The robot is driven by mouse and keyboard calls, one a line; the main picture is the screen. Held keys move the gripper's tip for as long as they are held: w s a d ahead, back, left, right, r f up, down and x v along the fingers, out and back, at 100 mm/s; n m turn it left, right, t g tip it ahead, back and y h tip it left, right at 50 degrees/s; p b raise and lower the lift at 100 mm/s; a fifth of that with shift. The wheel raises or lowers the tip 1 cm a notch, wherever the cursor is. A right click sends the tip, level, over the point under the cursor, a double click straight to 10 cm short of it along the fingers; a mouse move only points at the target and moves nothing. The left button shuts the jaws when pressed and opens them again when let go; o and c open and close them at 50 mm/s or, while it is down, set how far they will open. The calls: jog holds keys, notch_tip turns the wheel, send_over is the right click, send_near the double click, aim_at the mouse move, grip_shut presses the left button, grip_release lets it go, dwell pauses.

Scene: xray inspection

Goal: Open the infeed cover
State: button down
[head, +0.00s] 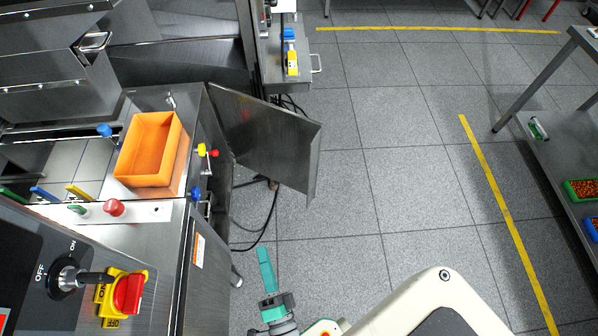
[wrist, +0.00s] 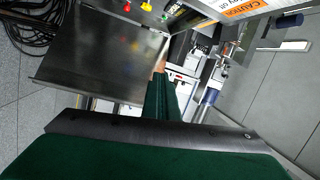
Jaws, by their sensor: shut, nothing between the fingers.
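A steel panel (head: 268,138) stands swung out from the side of the steel machine, over the floor. It also shows in the wrist view (wrist: 95,58) at upper left. A steel panel with a bar handle (head: 93,42) is at the upper left of the head view. No label shows which panel is the infeed cover. My gripper (head: 264,262), with teal fingers, is at the bottom of the head view, in front of the swung-out panel and apart from it. In the wrist view its fingers (wrist: 161,92) are together and empty.
An orange bin (head: 152,150) sits on the machine top. Yellow, red and blue knobs (head: 202,150) stick out beside it. A red-and-yellow rotary switch (head: 126,294) is at lower left. Cables lie on the floor below the panel. Floor to the right is clear up to a steel table (head: 553,150).

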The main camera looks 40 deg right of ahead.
jog(key=w+d+f+m+g+h, duration=0.4)
jog(key=w+d+f+m+h, duration=0.35)
jog(key=m, duration=0.85)
jog(key=m+g+h, duration=0.2)
jog(key=m+g, duration=0.4)
jog(key=m, duration=0.7)
send_near(303, 165)
jog(key=x, duration=0.6)
jog(key=shift+d, duration=0.2)
jog(key=shift+w, duration=0.1)
